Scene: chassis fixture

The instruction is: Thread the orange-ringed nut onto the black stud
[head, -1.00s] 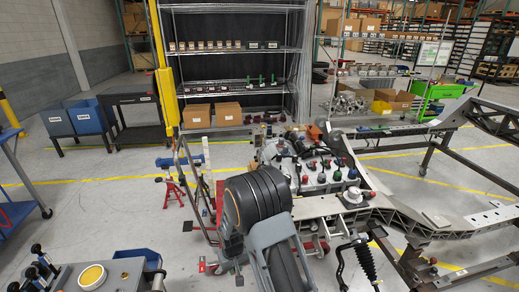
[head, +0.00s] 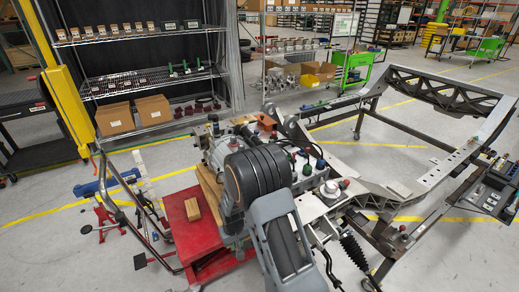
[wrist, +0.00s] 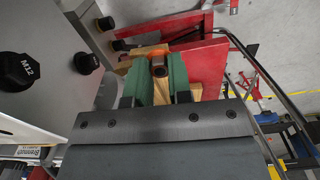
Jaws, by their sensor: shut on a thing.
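In the wrist view, my gripper (wrist: 158,80) has two green fingers closed on the nut (wrist: 159,67), a dark ring-like part with an orange band on top. Several black round parts stick out of a grey plate at the left: a large one marked M12 (wrist: 17,70), a smaller one (wrist: 87,63) nearer my gripper, and one at the top (wrist: 105,22). I cannot tell which is the stud. The nut is to the right of them and apart from them. In the head view, my own arm hides the gripper and nut.
A red cart (head: 182,228) with a wooden block (head: 192,209) stands left of my arm. Red jack stands (head: 108,222) and a bent metal frame are farther left. The grey chassis frame (head: 395,200) fills the right.

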